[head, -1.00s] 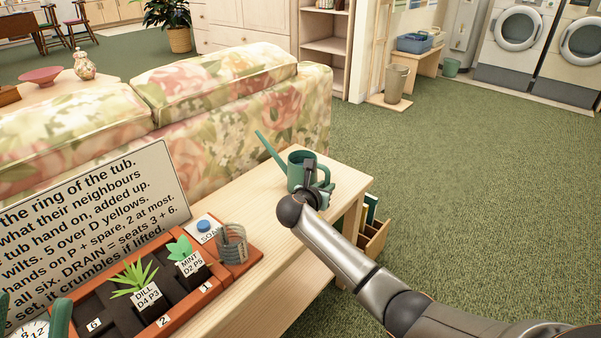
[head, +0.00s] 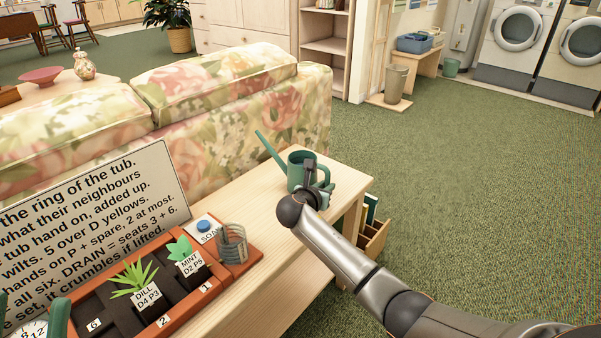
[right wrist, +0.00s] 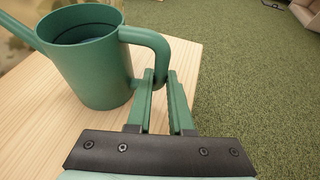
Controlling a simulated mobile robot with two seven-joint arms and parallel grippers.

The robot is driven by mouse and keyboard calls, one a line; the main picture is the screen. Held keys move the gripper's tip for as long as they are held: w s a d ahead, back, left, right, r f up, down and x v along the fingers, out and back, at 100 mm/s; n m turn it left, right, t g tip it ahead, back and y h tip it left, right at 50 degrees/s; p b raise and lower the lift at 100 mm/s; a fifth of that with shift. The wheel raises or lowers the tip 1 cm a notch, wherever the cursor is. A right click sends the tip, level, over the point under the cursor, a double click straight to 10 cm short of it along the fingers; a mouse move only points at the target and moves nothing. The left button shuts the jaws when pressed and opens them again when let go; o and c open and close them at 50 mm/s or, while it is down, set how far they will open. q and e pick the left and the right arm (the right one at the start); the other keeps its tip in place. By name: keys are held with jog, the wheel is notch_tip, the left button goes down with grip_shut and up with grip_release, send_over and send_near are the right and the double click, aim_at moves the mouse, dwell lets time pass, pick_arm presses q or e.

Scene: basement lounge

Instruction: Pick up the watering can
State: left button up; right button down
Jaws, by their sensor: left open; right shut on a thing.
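The green watering can (head: 297,172) stands upright at the far right end of the light wooden table, its long spout pointing up and left. In the right wrist view its round body (right wrist: 84,68) and handle show, with the handle's lower end between my fingers. My right gripper (head: 312,188) is shut on this handle; its two green fingers (right wrist: 163,80) are on either side of it. My left gripper (head: 30,312) is only partly in view at the lower left corner. Its two green fingers are apart, and nothing shows held between them.
A brown planter tray (head: 180,318) with dill and mint pots stands on the table (head: 262,212), below a text sign (head: 95,235). A floral sofa (head: 235,120) lies behind. Green carpet is open at right.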

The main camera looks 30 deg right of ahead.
aim_at(327, 173)
jog(key=shift+r, duration=0.1)
dwell(0.3)
jog(key=shift+r+p, duration=0.65)
jog(key=shift+r, duration=0.1)
notch_tip(327, 173, up, 3)
jog(key=shift+f+p, duration=0.2)
jog(key=shift+p, duration=0.8)
pick_arm(q)
notch_tip(327, 173, up, 8)
jog(key=m+p, duration=0.1)
jog(key=p, duration=0.3)
jog(key=w+a+f+n+g+y+p, duration=0.1)
jog(key=w+f+n+g+y, duration=0.1)
jog(key=f+y, duration=0.3)
jog(key=w+a+f+n+g+y+p, duration=0.1)
jog(key=w+f+n+y, duration=0.4)
jog(key=f, duration=0.7)
jog(key=shift+a+f+n+g+p, duration=0.15)
jog(key=shift+f+n+g+p, duration=0.2)
jog(key=shift+g+p, duration=0.35)
pick_arm(e)
jog(key=s+a+r, duration=0.7)
jog(key=s+r, duration=0.2)
jog(key=s, duration=0.3)
